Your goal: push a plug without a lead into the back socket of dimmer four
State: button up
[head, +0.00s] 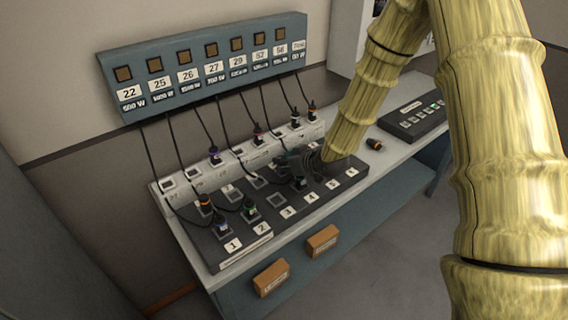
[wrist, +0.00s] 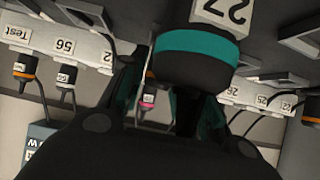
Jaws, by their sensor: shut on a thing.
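My gripper (wrist: 175,100) is shut on a dark plug with a teal band (wrist: 195,45) and a white label reading 27. No lead shows on the plug, but my gripper hides much of its body. In the head view my gripper (head: 291,162) is low over the dimmer panel (head: 225,262), behind the label of dimmer four (head: 311,198). It covers the back socket of dimmer four. A dark plug (head: 300,183) shows near the front socket there. I cannot tell whether the held plug touches or enters a socket.
A loose orange-banded plug (head: 374,145) lies on the bench right of the panel. Plugs with leads sit at dimmers one (head: 222,227) and two (head: 249,209). A white strip (head: 180,177) stands behind, under leads hanging from the wall board (head: 200,75). A fader desk (head: 412,119) is at right.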

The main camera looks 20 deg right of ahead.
jog(key=shift+s+f, duration=0.15)
jog(key=shift+f, duration=0.1)
jog(key=o, duration=1.1)
jog(key=shift+r, duration=0.1)
